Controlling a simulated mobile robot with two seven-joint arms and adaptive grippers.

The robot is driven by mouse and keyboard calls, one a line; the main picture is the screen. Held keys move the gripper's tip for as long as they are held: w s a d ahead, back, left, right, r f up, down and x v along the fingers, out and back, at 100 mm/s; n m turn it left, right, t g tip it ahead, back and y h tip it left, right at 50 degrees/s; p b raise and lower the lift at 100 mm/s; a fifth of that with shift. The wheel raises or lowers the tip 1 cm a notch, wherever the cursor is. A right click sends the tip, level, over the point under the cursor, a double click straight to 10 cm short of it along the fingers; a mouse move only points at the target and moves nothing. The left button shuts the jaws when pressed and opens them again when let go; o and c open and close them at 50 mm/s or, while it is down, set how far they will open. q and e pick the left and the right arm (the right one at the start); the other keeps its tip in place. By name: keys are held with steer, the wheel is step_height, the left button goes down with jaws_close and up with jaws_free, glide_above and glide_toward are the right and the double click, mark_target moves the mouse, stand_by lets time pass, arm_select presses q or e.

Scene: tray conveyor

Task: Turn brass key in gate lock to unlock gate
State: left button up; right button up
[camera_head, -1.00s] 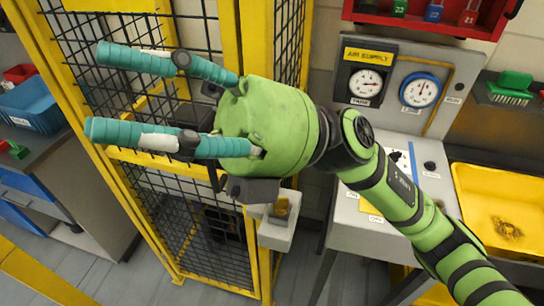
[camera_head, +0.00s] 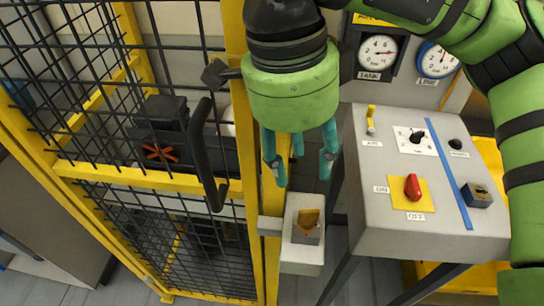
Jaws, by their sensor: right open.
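My right gripper (camera_head: 303,172) comes in from the upper right with its green body above and its teal fingers pointing down. The fingers are spread and hold nothing. Just below the fingertips in the picture is a pale grey lock box (camera_head: 302,261) on the gate post. A small brass-coloured piece, which looks like the key (camera_head: 309,219), stands on top of the box. The fingers appear apart from it. The yellow-framed black mesh gate (camera_head: 150,183) is on the left, with a black handle (camera_head: 203,150). My left gripper is out of view.
A grey control panel (camera_head: 360,222) stands close on the right, with a red ON/OFF knob (camera_head: 412,187) and a yellow lever (camera_head: 370,115). A tank gauge (camera_head: 377,55) is on the wall behind. A dark machine with an orange cross (camera_head: 160,152) shows through the mesh.

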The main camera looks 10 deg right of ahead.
mark_target(309, 212)
steer(key=f, duration=0.2)
steer(key=d+f, duration=0.1)
steer(key=shift+s+f, duration=0.1)
steer(key=shift+s, duration=0.2)
steer(key=f, duration=0.2)
steer(key=d+f+p, duration=0.1)
steer(key=f, duration=0.2)
steer(key=f+p, duration=0.1)
steer(key=f, duration=0.2)
steer(key=shift+d, duration=0.15)
steer(key=shift+f, duration=0.4)
steer(key=shift+s+f, duration=0.1)
jaws_close()
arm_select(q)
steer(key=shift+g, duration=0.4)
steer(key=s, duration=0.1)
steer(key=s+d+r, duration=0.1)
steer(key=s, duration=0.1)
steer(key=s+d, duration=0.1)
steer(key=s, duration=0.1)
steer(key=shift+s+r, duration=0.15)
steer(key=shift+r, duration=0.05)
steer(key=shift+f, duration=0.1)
